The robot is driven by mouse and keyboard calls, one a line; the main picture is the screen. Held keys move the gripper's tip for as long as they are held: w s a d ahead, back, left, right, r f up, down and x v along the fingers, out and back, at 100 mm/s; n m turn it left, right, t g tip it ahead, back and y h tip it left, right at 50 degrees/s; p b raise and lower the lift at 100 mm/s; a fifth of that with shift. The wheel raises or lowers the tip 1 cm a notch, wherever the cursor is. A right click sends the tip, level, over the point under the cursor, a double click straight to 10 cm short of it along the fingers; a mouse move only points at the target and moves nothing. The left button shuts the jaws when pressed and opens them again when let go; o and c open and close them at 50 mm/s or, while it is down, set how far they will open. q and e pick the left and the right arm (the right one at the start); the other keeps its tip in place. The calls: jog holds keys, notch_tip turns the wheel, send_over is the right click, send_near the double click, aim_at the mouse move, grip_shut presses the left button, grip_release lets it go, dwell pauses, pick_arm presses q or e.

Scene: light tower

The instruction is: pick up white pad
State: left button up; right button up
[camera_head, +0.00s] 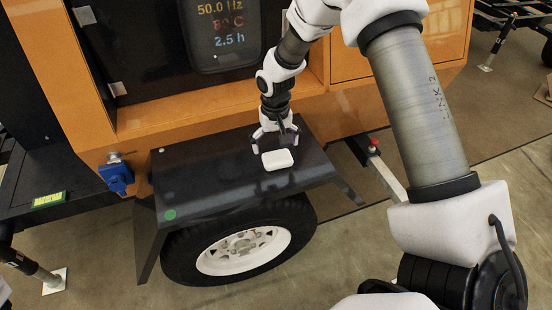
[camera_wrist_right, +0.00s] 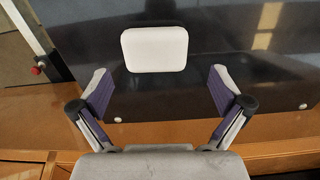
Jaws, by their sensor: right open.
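The white pad (camera_head: 277,159) is a small rounded rectangle lying flat on the black fender (camera_head: 205,190) above the wheel. In the right wrist view the pad (camera_wrist_right: 154,49) lies just beyond my fingertips, a little left of the middle between them. My right gripper (camera_head: 275,147) is open and empty, just behind the pad in the head view. Its two fingers (camera_wrist_right: 158,90) are spread wide in the wrist view, with bare fender between them. I cannot tell how high the fingertips are above the fender. My left gripper is not in view.
An orange cabinet (camera_head: 135,130) with a dark display panel (camera_head: 222,35) rises behind the fender. A blue socket (camera_head: 117,178) sits on its left. The fender surface left of the pad is bare except for a green dot (camera_head: 169,215). A red knob (camera_head: 375,143) stands to the right.

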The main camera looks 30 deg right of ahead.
aim_at(277, 156)
jog(key=f, duration=0.2)
jog(key=d+f, duration=0.1)
jog(key=f, duration=0.2)
jog(key=shift+w+a+f, duration=0.1)
jog(key=shift+a+f, duration=0.05)
jog(key=shift+f, duration=0.1)
jog(key=c, duration=0.8)
jog(key=shift+r, duration=0.1)
notch_tip(277, 156, up, 4)
jog(key=shift+f, duration=0.2)
jog(key=s+a+r+b, duration=0.1)
jog(key=s+a, duration=0.9)
jog(key=s, duration=0.1)
jog(key=shift+s+a, duration=0.4)
jog(key=shift+r, duration=0.15)
